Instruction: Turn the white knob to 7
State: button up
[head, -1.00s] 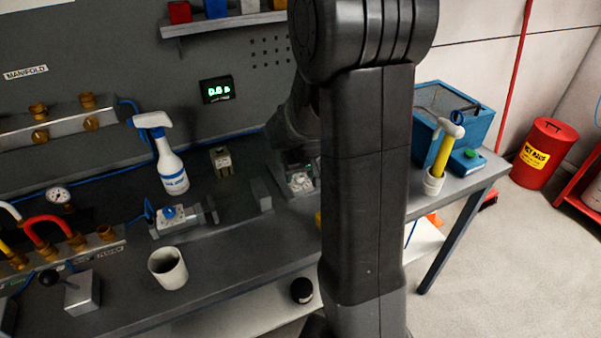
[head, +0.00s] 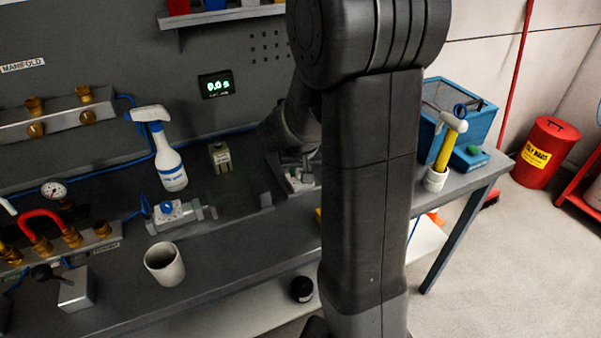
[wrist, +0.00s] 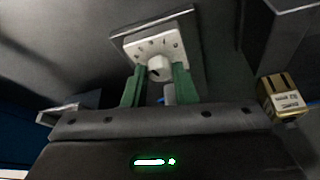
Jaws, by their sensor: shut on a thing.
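The white knob (wrist: 159,68) stands on a pale dial plate (wrist: 149,46) with small dark marks, which I cannot read. My gripper (wrist: 158,76) has its green fingers on either side of the knob and is shut on it. The knob's pointer direction is hard to make out. In the head view, the dial plate (head: 300,182) sits on the bench to the left of my arm. My arm hides part of it, and the knob itself cannot be made out there.
A boxy tan part (wrist: 283,98) is to the right in the wrist view. A yellow-handled hammer (head: 445,145) and blue bin (head: 465,105) stand right of my arm.

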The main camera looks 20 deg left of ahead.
jog(key=m+b, duration=0.1)
jog(key=b, duration=0.1)
jog(key=m+h+b, duration=0.1)
jog(key=m, duration=0.1)
jog(key=m+b, duration=0.1)
jog(key=b, duration=0.1)
jog(key=shift+a+f+t+h+b, duration=0.2)
jog(key=shift+f+t+h+b, duration=0.1)
jog(key=shift+t, duration=0.1)
jog(key=m+b, duration=0.1)
jog(key=m, duration=0.1)
jog(key=m+h+b, duration=0.2)
jog(key=m, duration=0.1)
jog(key=shift+s+a+r+m+b, duration=0.1)
jog(key=shift+a+r+m+b, duration=0.05)
jog(key=shift+r+m+b, duration=0.15)
jog(key=o, duration=1)
jog(key=p+v, duration=0.1)
jog(key=v, duration=1.2)
jog(key=shift+r, duration=0.4)
jog(key=shift+a+f, duration=0.1)
